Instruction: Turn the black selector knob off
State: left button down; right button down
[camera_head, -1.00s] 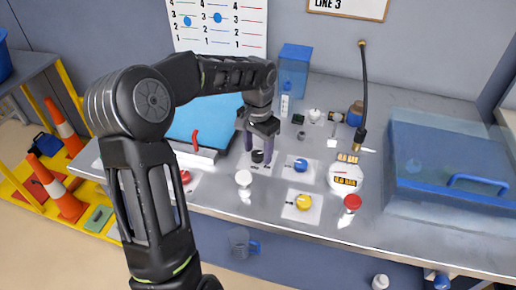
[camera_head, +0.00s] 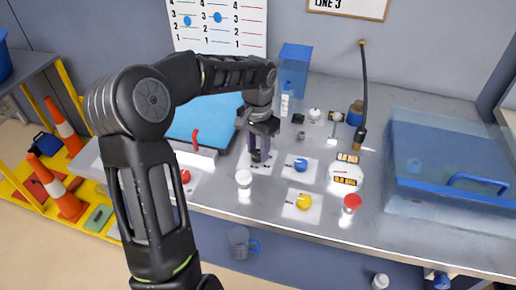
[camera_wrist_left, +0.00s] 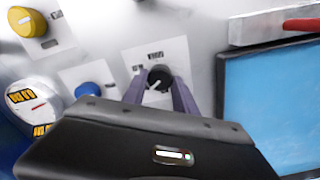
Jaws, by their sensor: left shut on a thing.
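The black selector knob (camera_wrist_left: 160,77) sits on a white plate, with a pale pointer mark on its face in the left wrist view. In the head view the knob (camera_head: 258,156) is mostly hidden by my fingers. My left gripper (camera_head: 258,150) points down over it, and its fingers are shut on the knob's sides. The left wrist view shows the two fingers (camera_wrist_left: 158,90) on either side of the knob. My right gripper does not show.
A round gauge (camera_head: 346,177) is to the right. A blue transparent bin (camera_head: 450,150) fills the right side.

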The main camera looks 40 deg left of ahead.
pick_arm(q)
jog(key=shift+n, duration=0.5)
jog(key=shift+n+b, duration=0.55)
jog(key=shift+n, duration=0.45)
jog(key=n, duration=0.2)
jog(key=shift+n, duration=0.3)
jog(key=n+b, duration=0.1)
jog(key=n, duration=0.1)
jog(key=shift+n, duration=2.2)
jog(key=c, duration=1)
grip_release()
jog(key=shift+o, duration=0.2)
